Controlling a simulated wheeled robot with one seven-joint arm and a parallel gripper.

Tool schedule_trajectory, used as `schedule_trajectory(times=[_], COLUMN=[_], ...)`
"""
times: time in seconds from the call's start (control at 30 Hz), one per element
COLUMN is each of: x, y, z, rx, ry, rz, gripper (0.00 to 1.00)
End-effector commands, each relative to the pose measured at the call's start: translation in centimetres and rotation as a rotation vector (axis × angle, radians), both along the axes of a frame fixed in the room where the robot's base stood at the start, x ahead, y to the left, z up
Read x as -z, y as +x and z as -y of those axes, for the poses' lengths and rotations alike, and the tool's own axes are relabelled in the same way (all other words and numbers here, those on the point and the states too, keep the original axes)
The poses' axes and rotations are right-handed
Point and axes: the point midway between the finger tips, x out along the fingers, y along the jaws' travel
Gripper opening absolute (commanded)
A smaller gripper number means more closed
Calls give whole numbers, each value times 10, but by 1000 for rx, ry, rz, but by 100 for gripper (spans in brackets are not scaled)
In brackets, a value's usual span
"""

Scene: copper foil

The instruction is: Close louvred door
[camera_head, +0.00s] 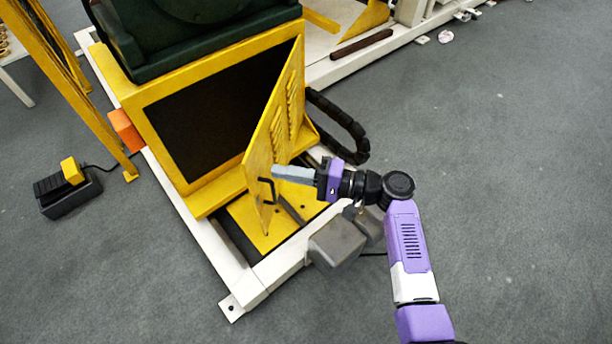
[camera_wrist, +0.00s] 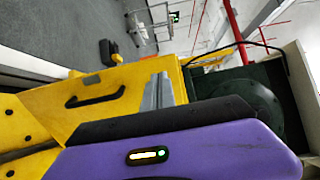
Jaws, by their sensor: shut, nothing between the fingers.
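The yellow louvred door (camera_head: 276,120) stands open, hinged at the right side of a yellow cabinet (camera_head: 160,92) with a dark opening. A black handle (camera_head: 267,190) sits near its free edge. In the wrist view the door (camera_wrist: 122,82) and its handle (camera_wrist: 95,97) are seen face on. My gripper (camera_head: 276,172) is shut and empty, on the outer side of the door beside the handle. Its grey fingers also show in the wrist view (camera_wrist: 158,92), in front of the door. I cannot tell whether the fingertips touch the panel.
A white floor frame (camera_head: 262,288) runs around the cabinet base. A grey box (camera_head: 337,242) sits below my arm, and a black cable chain (camera_head: 345,125) curves behind the door. A foot pedal (camera_head: 68,188) lies at left. Grey floor is open at right.

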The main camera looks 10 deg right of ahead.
Motion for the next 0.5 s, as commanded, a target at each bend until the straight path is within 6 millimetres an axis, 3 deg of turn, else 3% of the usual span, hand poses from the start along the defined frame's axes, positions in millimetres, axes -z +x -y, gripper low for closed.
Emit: schedule_trajectory(times=[0.2,0.5], x=[2,1], y=[10,15], z=[-33,-47], rx=[-2,0], ry=[-1,-2], rz=[-1,-2], gripper=[0,0])
